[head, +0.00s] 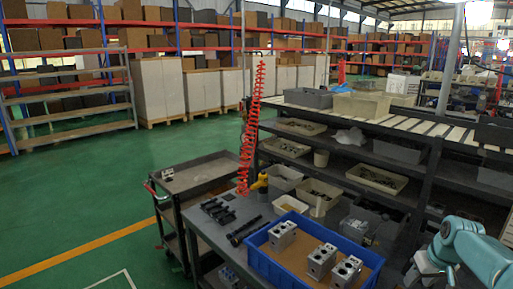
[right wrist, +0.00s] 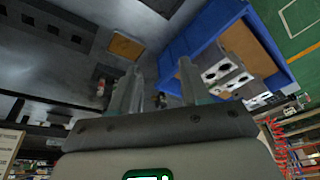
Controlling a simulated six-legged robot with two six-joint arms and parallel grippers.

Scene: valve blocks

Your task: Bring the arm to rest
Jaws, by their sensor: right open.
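My right arm comes in at the lower right of the head view, with its gripper (head: 422,268) partly cut off at the bottom edge, to the right of the blue tray. In the right wrist view the two fingers of this gripper (right wrist: 157,88) stand apart with nothing held between them. The blue tray (head: 262,262) sits on the dark bench and holds three silver valve blocks (head: 321,260) on a brown base. The tray also shows in the right wrist view (right wrist: 208,32), beyond the fingers, with blocks (right wrist: 222,75) in it. My left gripper is not in view.
Black bolt-like parts (head: 245,230) lie on the bench (head: 205,230) left of the tray. A dark shelf rack (head: 400,165) with several bins stands behind. A red coiled hose (head: 251,125) hangs over the bench. A cart (head: 190,178) stands at left, beside open green floor.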

